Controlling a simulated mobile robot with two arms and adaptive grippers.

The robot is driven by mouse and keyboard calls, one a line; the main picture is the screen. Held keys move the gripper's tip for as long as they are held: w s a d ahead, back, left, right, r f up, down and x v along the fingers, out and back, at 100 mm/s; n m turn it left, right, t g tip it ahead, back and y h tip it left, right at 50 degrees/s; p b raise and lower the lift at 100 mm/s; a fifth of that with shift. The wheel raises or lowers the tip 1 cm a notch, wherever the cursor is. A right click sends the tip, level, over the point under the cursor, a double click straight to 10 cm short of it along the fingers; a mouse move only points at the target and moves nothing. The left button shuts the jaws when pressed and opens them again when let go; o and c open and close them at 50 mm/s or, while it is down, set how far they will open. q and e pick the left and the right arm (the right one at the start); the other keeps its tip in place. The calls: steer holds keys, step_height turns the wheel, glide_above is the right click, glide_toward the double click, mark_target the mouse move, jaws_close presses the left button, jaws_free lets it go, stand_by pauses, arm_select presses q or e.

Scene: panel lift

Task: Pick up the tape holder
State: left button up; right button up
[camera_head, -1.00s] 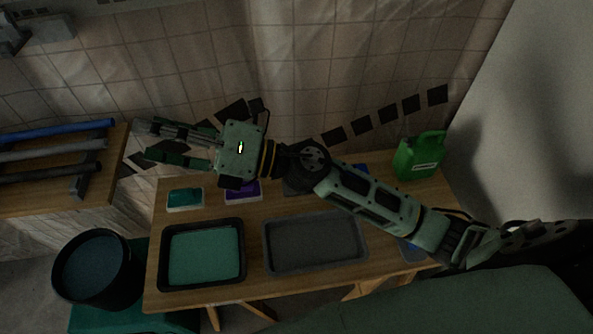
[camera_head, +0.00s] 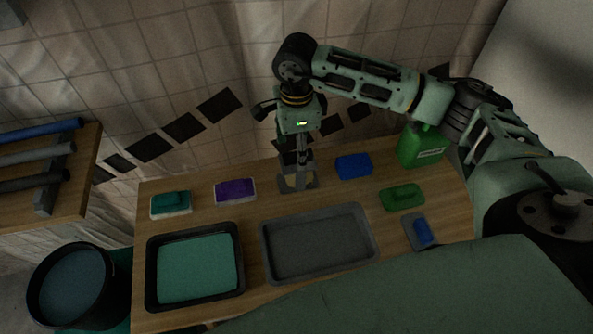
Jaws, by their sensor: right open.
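The tape holder (camera_head: 298,184) looks like a small dark grey piece with a yellowish part, at the back middle of the wooden table. My right gripper (camera_head: 297,161) points down right above it, with its open fingers at or around its top. The fingers partly hide the holder, and I cannot tell whether they touch it. My left gripper is not in view.
On the table (camera_head: 340,195) stand a purple sponge (camera_head: 235,191), a teal block (camera_head: 171,203), a blue block (camera_head: 353,166), a green block (camera_head: 402,197) and a green jug (camera_head: 422,147). A teal-filled tray (camera_head: 196,268) and a grey tray (camera_head: 318,244) lie in front. A black bucket (camera_head: 70,285) is left.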

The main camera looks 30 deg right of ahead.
steer(key=f, duration=0.2)
steer(key=f+p, duration=0.1)
steer(key=f, duration=0.3)
steer(key=shift+s+f+p, duration=0.25)
steer(key=shift+s+p, duration=0.05)
steer(key=shift+s, duration=0.05)
steer(key=shift+f, duration=0.35)
steer(key=shift+c, duration=1)
steer(key=shift+w, duration=0.1)
steer(key=c, duration=1)
steer(key=shift+r, duration=0.1)
steer(key=shift+c, duration=0.2)
